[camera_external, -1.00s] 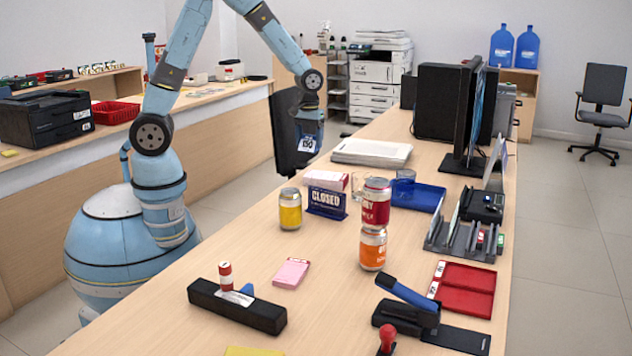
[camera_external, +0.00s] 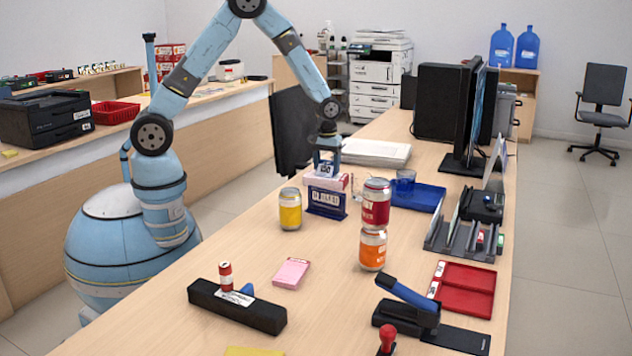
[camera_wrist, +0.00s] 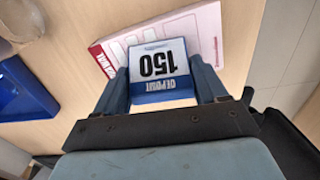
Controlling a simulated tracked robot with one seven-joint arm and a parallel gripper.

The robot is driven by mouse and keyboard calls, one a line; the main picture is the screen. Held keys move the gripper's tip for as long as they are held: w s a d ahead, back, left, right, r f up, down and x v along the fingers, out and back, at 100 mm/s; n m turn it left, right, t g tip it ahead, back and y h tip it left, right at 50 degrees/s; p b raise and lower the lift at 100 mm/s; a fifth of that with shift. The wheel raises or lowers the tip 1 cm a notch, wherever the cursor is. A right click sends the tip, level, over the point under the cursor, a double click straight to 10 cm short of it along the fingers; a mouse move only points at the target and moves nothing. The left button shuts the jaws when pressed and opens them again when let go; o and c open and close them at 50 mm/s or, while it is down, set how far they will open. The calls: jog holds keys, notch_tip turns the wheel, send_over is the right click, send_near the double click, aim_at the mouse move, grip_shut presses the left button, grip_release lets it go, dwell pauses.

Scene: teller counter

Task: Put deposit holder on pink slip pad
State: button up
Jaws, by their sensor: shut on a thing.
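The deposit holder (camera_wrist: 158,70) is a small blue and white holder reading "DEPOSIT 150". My gripper (camera_wrist: 163,88) is shut on it, with a finger at each side. In the external view my gripper (camera_external: 327,160) has the holder (camera_external: 326,171) low over the pink slip pad (camera_external: 334,183), behind the blue CLOSED sign. In the wrist view the pad (camera_wrist: 205,35) has a pink border and lies beneath the holder, which covers part of it. I cannot tell whether the holder touches the pad.
A yellow can (camera_external: 290,209) stands left of the CLOSED sign (camera_external: 327,202). A red can (camera_external: 376,203) is stacked on an orange can (camera_external: 372,249) to the right. A blue tray (camera_external: 425,197) lies further right. A smaller pink pad (camera_external: 291,273) lies nearer on the counter.

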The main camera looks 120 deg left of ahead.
aim_at(327, 163)
jog(key=o, duration=1)
jog(key=shift+o, duration=0.2)
notch_tip(327, 163, up, 12)
jog(key=shift+r, duration=0.1)
